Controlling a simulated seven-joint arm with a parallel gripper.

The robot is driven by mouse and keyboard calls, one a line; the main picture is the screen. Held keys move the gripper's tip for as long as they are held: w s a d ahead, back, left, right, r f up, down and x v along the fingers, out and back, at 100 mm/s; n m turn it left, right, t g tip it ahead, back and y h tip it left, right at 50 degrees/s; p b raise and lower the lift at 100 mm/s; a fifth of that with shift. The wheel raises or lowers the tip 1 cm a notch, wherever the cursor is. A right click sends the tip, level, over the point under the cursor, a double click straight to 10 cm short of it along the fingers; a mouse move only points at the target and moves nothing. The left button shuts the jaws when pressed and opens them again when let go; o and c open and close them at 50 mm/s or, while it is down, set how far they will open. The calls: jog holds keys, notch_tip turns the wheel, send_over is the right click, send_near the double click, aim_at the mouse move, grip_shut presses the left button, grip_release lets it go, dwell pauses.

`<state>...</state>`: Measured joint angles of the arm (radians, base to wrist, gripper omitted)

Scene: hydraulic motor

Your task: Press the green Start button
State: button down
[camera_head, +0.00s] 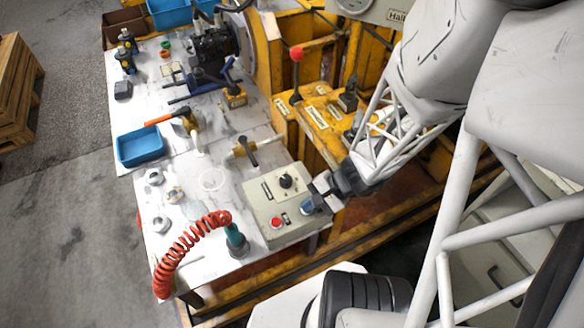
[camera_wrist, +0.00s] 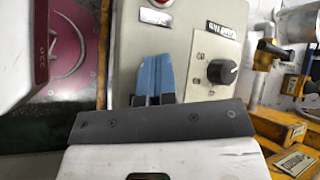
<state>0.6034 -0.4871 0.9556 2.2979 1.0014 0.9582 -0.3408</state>
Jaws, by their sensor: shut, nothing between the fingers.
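The beige control box (camera_head: 262,203) stands on the right part of the white worktop. Its top carries a red button (camera_head: 276,222) and a black rotary knob (camera_head: 286,181). My gripper (camera_head: 307,207) is over the box's right part, to the right of the red button, with its blue fingertips close to the panel. Whether they touch it, I cannot tell. In the wrist view the blue fingers (camera_wrist: 154,78) are together and empty in front of the box face (camera_wrist: 188,38), left of the knob (camera_wrist: 222,71). No green button shows in either view; the fingers may cover it.
A red coiled hose (camera_head: 190,243) with a teal end stands left of the box. A blue tray (camera_head: 140,147), metal fittings and an orange-handled tool (camera_head: 167,119) lie farther left. A red-knobbed lever (camera_head: 296,70) rises from the yellow frame behind.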

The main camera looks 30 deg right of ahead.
jog(key=shift+r, duration=0.75)
jog(key=shift+r, duration=0.1)
jog(key=shift+r, duration=2.45)
jog(key=a+r+n+h, duration=0.2)
jog(key=r+n+h, duration=0.2)
jog(key=r, duration=0.9)
jog(key=a+r+n+h, duration=0.3)
jog(key=r+n+h, duration=0.2)
jog(key=r+n, duration=0.3)
notch_tip(320, 180, up, 5)
jog(key=shift+a+f, duration=0.1)
jog(key=shift+a, duration=0.05)
